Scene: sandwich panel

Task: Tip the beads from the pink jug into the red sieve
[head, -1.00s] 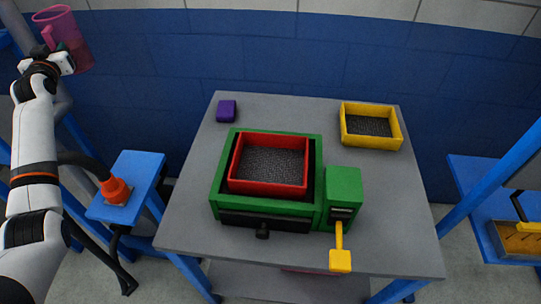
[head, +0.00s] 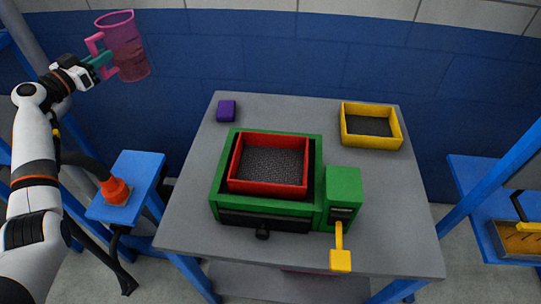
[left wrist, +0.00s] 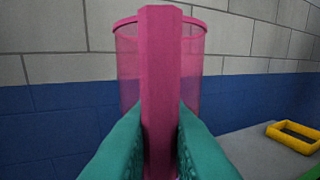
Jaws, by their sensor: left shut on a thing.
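The pink jug (head: 127,43) is see-through and held up in the air at the upper left of the head view, above and left of the table. It looks nearly upright, with darker contents in its lower part. My left gripper (head: 101,60) is shut on the jug's handle, which also shows between the teal fingers in the left wrist view (left wrist: 161,70). The red sieve (head: 234,162) has a dark mesh floor and sits in a green frame (head: 217,185) mid-table. No beads can be made out in it. My right gripper is not in view.
A yellow sieve (head: 372,143) stands at the table's back right, also in the left wrist view (left wrist: 296,145). A purple block (head: 226,110) lies at the back left. A green box (head: 343,187) with a yellow lever (head: 340,258) adjoins the frame. A blue stand (head: 140,170) holds an orange piece.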

